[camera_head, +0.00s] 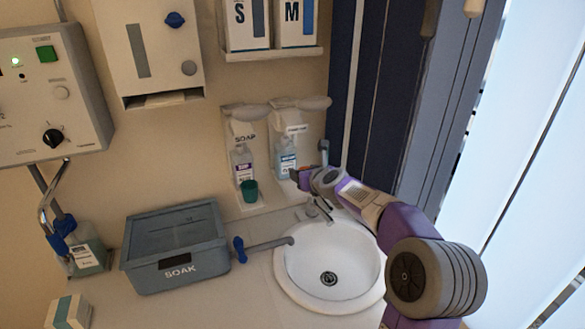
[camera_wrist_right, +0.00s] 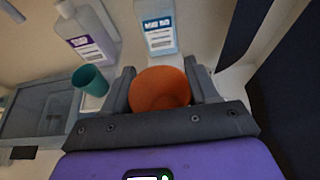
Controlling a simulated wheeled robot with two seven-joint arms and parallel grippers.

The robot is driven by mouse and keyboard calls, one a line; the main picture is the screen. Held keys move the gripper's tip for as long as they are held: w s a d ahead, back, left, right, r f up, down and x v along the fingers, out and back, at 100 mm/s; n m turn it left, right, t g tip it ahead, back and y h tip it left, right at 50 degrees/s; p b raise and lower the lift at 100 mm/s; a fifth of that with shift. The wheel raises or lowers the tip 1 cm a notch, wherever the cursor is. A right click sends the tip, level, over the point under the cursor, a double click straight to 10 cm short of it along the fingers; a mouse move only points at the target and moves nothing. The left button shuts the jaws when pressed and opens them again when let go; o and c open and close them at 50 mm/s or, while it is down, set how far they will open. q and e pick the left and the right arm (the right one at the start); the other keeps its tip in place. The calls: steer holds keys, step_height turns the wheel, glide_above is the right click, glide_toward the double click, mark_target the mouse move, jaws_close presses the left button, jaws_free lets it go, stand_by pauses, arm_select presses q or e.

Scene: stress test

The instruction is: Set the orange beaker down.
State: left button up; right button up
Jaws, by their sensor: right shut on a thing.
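The orange beaker (camera_wrist_right: 160,88) is between the two fingers of my right gripper (camera_wrist_right: 163,90) in the right wrist view. The gripper is shut on it. In the head view my right arm reaches in from the right over the sink, and the right gripper (camera_head: 302,178) is near the wall by the dispensers. Only a sliver of the orange beaker (camera_head: 293,174) shows there; the rest is hidden by the gripper. I cannot tell whether the beaker touches a surface below. My left gripper is not in view.
A green beaker (camera_head: 249,190) stands below the soap bottle (camera_head: 243,163), left of my right gripper. Another bottle (camera_head: 285,157) is close behind the gripper. The round sink (camera_head: 296,262) with its tap lies below. A grey SOAK tub (camera_head: 178,277) stands to the left.

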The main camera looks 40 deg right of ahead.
steer(key=w+p, duration=0.1)
steer(key=w, duration=0.1)
steer(key=w+d+p, duration=0.1)
steer(key=w+p, duration=0.1)
steer(key=w, duration=0.1)
steer(key=w+d+p, duration=0.1)
steer(key=w, duration=0.2)
steer(key=shift+w+d+r+p, duration=0.15)
steer(key=shift+w+d+p, duration=0.1)
steer(key=shift+p, duration=0.1)
steer(key=f, duration=0.1)
steer(key=f+b, duration=0.1)
steer(key=f, duration=0.1)
steer(key=shift+w+d, duration=0.1)
steer(key=shift+d, duration=0.1)
step_height(320, 180, down, 4)
steer(key=shift+r+b, duration=0.2)
steer(key=shift+b, duration=0.7)
steer(key=shift+w+f, duration=0.25)
steer(key=shift+f, duration=0.1)
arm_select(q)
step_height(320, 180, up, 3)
arm_select(e)
steer(key=shift+f, duration=0.1)
steer(key=o, duration=1)
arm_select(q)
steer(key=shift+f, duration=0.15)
arm_select(e)
steer(key=shift+o, duration=0.2)
